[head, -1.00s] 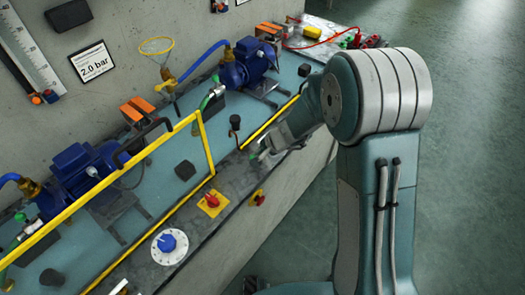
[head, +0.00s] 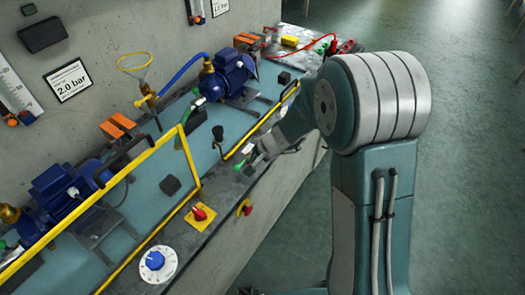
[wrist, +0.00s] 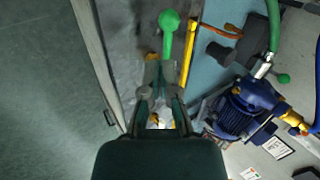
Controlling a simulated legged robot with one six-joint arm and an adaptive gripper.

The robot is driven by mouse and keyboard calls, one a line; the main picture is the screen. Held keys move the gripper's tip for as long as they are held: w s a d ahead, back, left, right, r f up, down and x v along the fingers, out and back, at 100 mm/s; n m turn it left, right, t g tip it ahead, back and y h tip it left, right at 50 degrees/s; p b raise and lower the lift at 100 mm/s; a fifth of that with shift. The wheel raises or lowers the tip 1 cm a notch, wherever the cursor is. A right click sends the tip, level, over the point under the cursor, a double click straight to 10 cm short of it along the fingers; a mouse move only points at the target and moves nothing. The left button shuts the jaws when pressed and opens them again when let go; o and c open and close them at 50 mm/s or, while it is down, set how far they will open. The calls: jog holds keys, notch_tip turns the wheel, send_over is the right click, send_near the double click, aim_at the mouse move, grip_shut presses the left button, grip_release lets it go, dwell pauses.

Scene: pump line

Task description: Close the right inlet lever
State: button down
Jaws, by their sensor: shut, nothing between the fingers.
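A lever with a round green knob (wrist: 168,20) stands up from the dark front strip of the bench, just beyond my fingertips in the wrist view. It is a small green spot (head: 238,167) in the head view. My gripper (wrist: 166,77) is shut and empty, pointing along the strip toward the lever's stem. I cannot tell if the tips touch it. In the head view my gripper (head: 258,157) is small and low over the strip. Another small green knob (wrist: 283,78) sits by the right blue pump (wrist: 240,108). I cannot tell which of them is the right inlet lever.
A black-knobbed lever (head: 218,134) stands near my gripper. A yellow rail (head: 181,140) runs along the bench. A red switch on a yellow plate (head: 199,213) and a blue dial (head: 155,261) lie nearer on the strip. The floor (head: 440,190) at right is clear.

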jog(key=v, duration=1.1)
jog(key=shift+s+r, duration=0.25)
jog(key=shift+s, duration=0.05)
